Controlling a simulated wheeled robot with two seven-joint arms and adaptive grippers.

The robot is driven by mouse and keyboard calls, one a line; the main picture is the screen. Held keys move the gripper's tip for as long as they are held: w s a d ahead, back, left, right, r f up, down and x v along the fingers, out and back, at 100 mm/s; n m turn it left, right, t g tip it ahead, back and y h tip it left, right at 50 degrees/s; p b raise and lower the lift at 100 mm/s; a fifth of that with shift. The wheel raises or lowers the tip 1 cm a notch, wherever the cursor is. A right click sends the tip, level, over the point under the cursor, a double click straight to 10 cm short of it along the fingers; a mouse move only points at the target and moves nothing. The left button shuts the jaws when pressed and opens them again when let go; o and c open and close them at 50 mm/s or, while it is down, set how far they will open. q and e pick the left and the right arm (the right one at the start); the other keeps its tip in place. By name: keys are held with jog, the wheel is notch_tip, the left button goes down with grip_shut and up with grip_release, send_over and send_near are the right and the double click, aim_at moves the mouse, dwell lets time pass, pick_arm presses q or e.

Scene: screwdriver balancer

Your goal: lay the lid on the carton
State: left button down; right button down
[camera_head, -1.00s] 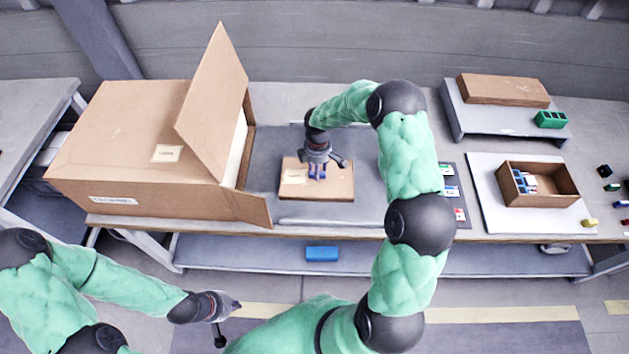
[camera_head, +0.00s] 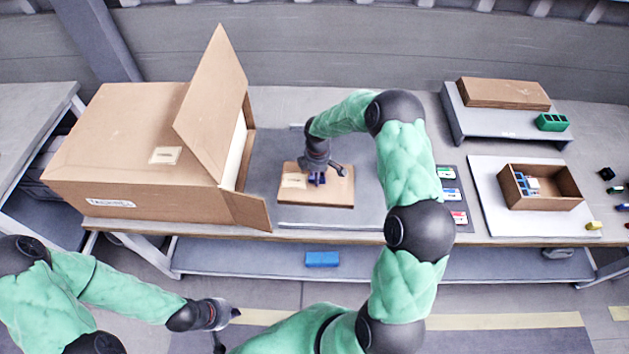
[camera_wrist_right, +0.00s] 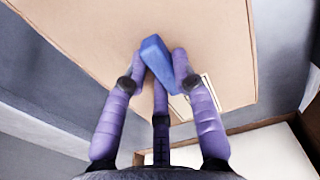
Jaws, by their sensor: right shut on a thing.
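A flat tan cardboard piece (camera_head: 338,188) with a pale label lies on the grey mat at the middle of the bench. A blue block (camera_wrist_right: 157,62) stands up from it like a handle. My right gripper (camera_wrist_right: 158,70) has purple fingers shut on this block, right above the cardboard. I cannot tell whether this piece is a lid alone or a lid resting on a carton, as its underside is hidden. An open carton (camera_head: 570,200) with blue and white things inside stands at the right. My left gripper (camera_head: 230,314) hangs in front of the bench; its fingers are too small to judge.
A large cardboard box (camera_head: 130,140) with open flaps stands close to the left of the mat (camera_head: 365,200). A flat closed carton (camera_head: 503,93) and a green bin (camera_head: 552,122) sit on a grey riser (camera_head: 480,120). Coloured cards lie right of my right arm.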

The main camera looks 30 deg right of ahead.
jog(key=shift+s+a+f, duration=0.15)
jog(key=shift+s+f, duration=0.2)
jog(key=shift+f, duration=0.15)
jog(key=shift+w+d+r+p, duration=0.1)
jog(key=shift+w+r+p, duration=0.05)
jog(key=shift+r+p, duration=0.35)
jog(key=shift+w+d+r+p, duration=0.1)
jog(key=shift+w+r+p, duration=0.05)
jog(key=shift+r+p, duration=0.35)
jog(key=shift+w+r+p, duration=0.1)
jog(key=shift+r+p, duration=1.35)
jog(key=shift+r, duration=1.2)
jog(key=shift+a, duration=0.1)
